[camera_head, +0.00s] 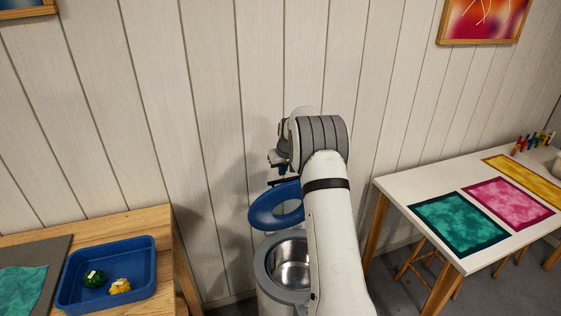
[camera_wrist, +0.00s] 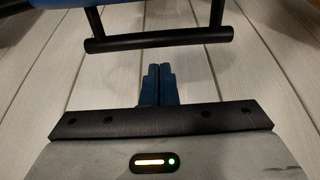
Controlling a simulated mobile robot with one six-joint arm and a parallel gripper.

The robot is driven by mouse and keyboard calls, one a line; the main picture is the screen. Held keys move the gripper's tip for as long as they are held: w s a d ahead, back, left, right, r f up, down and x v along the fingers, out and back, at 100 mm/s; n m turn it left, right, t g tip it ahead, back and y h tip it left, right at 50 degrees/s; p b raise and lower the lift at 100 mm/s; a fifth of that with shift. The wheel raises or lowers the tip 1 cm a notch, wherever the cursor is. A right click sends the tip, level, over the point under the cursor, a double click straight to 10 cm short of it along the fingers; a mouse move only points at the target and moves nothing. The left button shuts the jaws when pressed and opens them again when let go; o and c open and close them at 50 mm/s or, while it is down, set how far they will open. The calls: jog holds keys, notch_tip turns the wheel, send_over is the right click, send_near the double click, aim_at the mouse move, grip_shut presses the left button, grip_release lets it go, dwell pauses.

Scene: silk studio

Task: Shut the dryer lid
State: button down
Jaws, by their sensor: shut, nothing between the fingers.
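The dryer (camera_head: 262,283) is a grey drum with a shiny metal bowl inside, partly hidden by my arm. Its blue ring-shaped lid (camera_head: 265,219) stands open, tilted up behind the drum near the wall. My gripper (camera_wrist: 158,70) is shut and empty, its blue fingers together. In the wrist view a black bar handle (camera_wrist: 158,38) crosses just beyond the fingertips, apart from them in the picture. A blue part of the lid shows at the top edge of that view. In the head view my gripper is above the lid, its fingertips hard to make out.
A wooden table (camera_head: 135,222) on the left holds a blue tray (camera_head: 148,275) with a green and a yellow bundle. A white table (camera_head: 388,187) on the right holds colored silks. The plank wall (camera_head: 215,110) is close behind the lid.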

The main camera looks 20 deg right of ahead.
jog(key=shift+s, duration=0.9)
